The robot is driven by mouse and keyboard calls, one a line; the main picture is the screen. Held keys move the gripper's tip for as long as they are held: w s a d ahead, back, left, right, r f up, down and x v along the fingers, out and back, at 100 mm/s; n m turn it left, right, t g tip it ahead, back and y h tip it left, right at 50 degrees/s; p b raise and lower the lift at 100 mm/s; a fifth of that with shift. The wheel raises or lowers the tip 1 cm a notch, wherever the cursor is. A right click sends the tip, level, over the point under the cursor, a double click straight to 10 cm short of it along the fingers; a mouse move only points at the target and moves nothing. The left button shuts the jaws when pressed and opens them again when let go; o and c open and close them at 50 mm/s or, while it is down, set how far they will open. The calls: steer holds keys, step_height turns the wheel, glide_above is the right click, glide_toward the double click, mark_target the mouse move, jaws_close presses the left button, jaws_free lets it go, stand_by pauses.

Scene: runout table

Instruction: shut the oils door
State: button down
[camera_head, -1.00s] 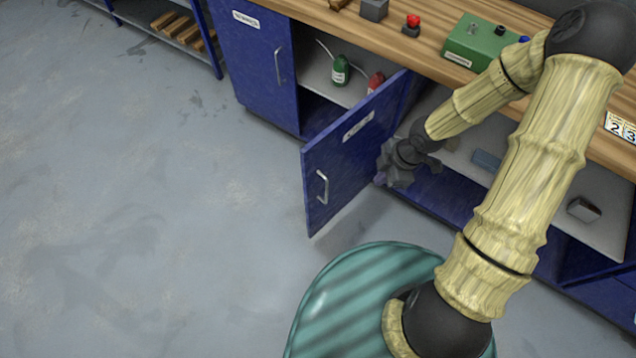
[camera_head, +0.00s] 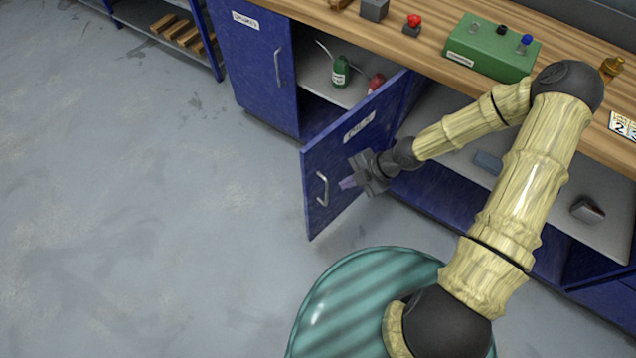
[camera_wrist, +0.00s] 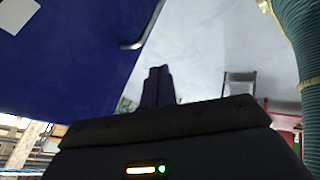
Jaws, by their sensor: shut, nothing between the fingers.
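The oils door (camera_head: 328,160) is a blue cabinet door with a white label and a silver handle (camera_head: 322,188). It stands open, swung out from the cabinet toward the floor. My gripper (camera_head: 348,183) is shut and empty, in front of the door's outer face, to the right of the handle. I cannot tell whether its tips touch the door. In the wrist view the door (camera_wrist: 75,60) fills the left side, with part of the handle (camera_wrist: 140,32) at its edge. The shut fingers (camera_wrist: 158,88) point up at the centre.
A closed blue door (camera_head: 252,70) stands to the left. The wooden bench top (camera_head: 440,30) carries a green box (camera_head: 490,48). The floor at left (camera_head: 130,200) is clear.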

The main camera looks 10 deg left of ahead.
steer(key=b, duration=0.2)
glide_toward(308, 188)
step_height(308, 188, down, 4)
steer(key=s, duration=0.3)
steer(key=w+a+p, duration=0.1)
steer(key=w+a, duration=0.1)
steer(key=a, duration=0.1)
steer(key=shift+w, duration=0.25)
steer(key=shift+w, duration=0.1)
